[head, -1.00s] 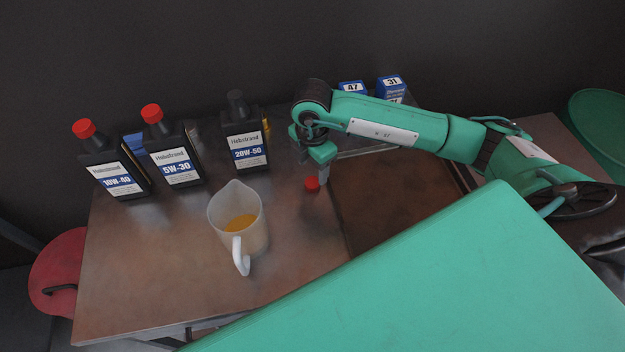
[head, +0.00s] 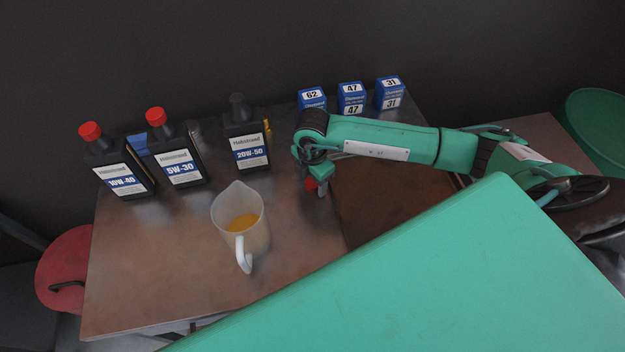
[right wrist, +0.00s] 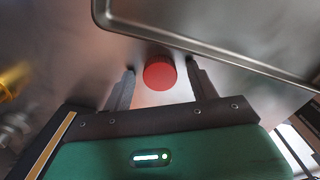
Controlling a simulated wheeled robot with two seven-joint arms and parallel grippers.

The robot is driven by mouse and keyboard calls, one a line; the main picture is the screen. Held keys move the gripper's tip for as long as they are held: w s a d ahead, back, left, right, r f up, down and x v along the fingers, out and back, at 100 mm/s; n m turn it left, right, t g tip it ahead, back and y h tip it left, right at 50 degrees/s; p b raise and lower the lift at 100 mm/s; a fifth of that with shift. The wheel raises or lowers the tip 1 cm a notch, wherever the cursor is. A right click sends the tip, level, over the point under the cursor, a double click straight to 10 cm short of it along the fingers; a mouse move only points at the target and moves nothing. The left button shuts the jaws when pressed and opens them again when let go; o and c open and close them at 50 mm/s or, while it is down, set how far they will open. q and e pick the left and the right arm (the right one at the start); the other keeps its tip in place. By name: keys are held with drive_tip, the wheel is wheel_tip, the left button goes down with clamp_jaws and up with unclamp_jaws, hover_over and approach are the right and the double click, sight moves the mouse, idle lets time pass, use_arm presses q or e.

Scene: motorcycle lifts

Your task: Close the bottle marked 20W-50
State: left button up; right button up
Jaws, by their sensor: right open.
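The bottle marked 20W-50 (head: 247,143) stands upright at the back of the table, with a bare black neck and no red cap on it. A loose red cap (right wrist: 159,73) lies on the metal table; in the head view the cap (head: 311,184) is partly hidden by my right gripper. My right gripper (right wrist: 163,78) is open, pointing down, its two fingers either side of the cap and apart from it. In the head view the right gripper (head: 317,186) is right of the bottle. My left gripper is not in view.
Bottles marked 10W-40 (head: 122,177) and 5W-30 (head: 175,162), both red-capped, stand to the left. A jug (head: 238,222) with amber liquid stands in front. Blue boxes (head: 351,96) stand at the back. A metal tray (right wrist: 205,40) lies close to the cap.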

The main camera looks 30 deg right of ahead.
sight(313, 182)
drive_tip(key=shift+c, duration=0.2)
drive_tip(key=c, duration=1)
drive_tip(key=shift+r, duration=0.1)
wheel_tip(313, 182, up, 20)
drive_tip(key=b, duration=0.4)
